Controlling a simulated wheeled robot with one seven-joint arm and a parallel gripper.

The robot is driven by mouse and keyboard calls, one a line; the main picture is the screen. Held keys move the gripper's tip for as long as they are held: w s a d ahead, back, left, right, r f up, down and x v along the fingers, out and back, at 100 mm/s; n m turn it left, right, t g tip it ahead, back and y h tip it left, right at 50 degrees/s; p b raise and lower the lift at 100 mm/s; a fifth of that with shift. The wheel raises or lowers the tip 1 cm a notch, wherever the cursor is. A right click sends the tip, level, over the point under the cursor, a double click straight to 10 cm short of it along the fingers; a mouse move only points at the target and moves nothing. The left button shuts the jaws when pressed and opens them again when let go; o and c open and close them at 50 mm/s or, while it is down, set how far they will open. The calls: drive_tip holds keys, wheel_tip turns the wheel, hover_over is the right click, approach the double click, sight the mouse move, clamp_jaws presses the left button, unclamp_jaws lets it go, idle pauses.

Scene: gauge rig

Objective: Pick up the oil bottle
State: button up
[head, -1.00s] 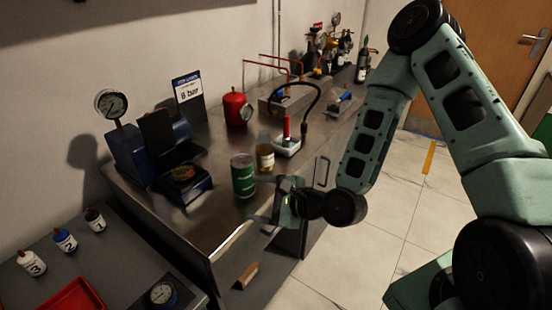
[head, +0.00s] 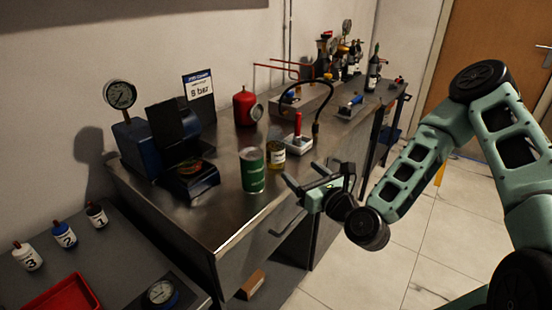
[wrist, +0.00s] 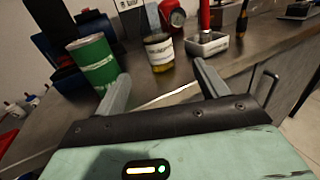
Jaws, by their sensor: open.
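A small amber bottle with a pale label (head: 276,154), which looks like the oil bottle, stands upright on the metal bench, right of and close to a green can (head: 252,171). In the wrist view the bottle (wrist: 158,54) shows beyond the fingertips, between the two fingers, with the green can (wrist: 94,62) to its left. My gripper (head: 303,175) is open and empty at the bench's front edge, apart from the bottle. It also shows in the wrist view (wrist: 160,72). The label's text is too small to read.
A white tray with a red-handled tool (head: 299,143) stands right behind the bottle. A red canister (head: 243,107) is farther back. A blue press with a gauge (head: 140,145) stands left. The bench's front strip (head: 225,222) is bare.

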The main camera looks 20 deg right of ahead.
sight(280, 153)
drive_tip(key=p+x, duration=0.1)
drive_tip(key=x, duration=0.5)
drive_tip(key=shift+w+a+r, duration=0.2)
drive_tip(key=shift+w, duration=0.15)
drive_tip(key=p+x, duration=0.1)
drive_tip(key=x, duration=0.4)
drive_tip(key=shift+w+a+p, duration=0.1)
drive_tip(key=shift+a+p, duration=0.15)
drive_tip(key=shift+p, duration=0.15)
drive_tip(key=shift+w+a+f, duration=0.1)
drive_tip(key=shift+w+f, duration=0.05)
drive_tip(key=shift+w, duration=0.45)
drive_tip(key=c, duration=1.2)
